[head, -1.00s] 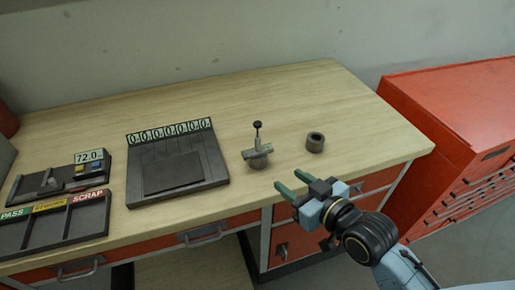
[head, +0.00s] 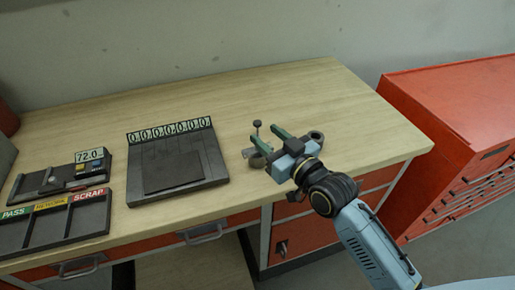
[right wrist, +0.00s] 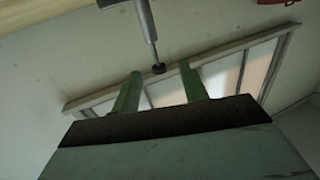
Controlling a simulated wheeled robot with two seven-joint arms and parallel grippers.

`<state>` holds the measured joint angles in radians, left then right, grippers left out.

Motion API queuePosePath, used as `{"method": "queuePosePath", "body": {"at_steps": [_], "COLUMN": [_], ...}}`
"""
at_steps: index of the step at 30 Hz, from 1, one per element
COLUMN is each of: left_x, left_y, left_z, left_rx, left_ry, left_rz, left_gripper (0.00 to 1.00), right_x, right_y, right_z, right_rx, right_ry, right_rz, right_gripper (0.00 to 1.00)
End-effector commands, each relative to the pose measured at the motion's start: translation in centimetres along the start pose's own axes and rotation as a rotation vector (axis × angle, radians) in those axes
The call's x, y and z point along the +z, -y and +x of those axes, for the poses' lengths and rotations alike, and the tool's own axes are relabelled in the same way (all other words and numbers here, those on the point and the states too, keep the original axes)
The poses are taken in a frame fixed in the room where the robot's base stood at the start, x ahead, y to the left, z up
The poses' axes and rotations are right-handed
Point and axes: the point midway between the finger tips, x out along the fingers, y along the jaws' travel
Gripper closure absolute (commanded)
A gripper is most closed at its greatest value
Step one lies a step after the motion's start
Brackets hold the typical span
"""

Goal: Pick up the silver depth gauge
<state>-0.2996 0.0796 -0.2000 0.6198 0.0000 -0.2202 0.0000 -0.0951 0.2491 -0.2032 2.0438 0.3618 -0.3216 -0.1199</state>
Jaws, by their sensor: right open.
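The silver depth gauge (head: 257,134) stands upright on the bench, with a thin stem and a dark knob on top. Its round grey base is partly hidden behind my right gripper. My right gripper (head: 265,134) is open, with its two green fingers reaching toward the gauge from the right. In the right wrist view, the gauge's silver stem (right wrist: 145,20) comes in from the top edge. Its dark knob lies just beyond the gap between the open fingertips (right wrist: 160,72). Nothing is held. My left gripper is not in view.
A dark grey ring (head: 315,138) sits just right of my gripper, partly hidden. A dark fixture with number tags (head: 205,165) lies to the left on the wooden bench (head: 290,85). A display unit (head: 90,155) and a PASS/REWORK/SCRAP tray (head: 95,218) are further left. The bench's back is clear.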

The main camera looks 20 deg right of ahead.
Motion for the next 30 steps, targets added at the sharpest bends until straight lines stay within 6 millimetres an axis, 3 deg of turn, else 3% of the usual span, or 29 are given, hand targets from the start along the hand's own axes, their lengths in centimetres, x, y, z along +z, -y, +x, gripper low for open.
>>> {"method": "queuePosePath", "body": {"at_steps": [9, 18, 28, 30], "left_x": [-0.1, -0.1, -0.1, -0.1], "left_y": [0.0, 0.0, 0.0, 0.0], "left_z": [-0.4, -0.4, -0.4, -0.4], "left_rx": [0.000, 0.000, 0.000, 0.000], "left_ry": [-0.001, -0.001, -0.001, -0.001], "left_rz": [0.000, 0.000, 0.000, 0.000], "left_gripper": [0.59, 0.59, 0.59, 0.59], "right_x": [-0.5, -0.4, -0.4, -0.4], "right_y": [-0.3, -0.3, -0.3, -0.3], "right_z": [4.3, 4.7, 4.7, 4.7], "right_rx": [0.000, 0.000, 0.000, 0.000], "right_ry": [-0.002, -0.001, -0.001, -0.001], "right_rz": [0.001, -0.001, -0.001, -0.001], "right_gripper": [0.56, 0.56, 0.99, 1.00]}}
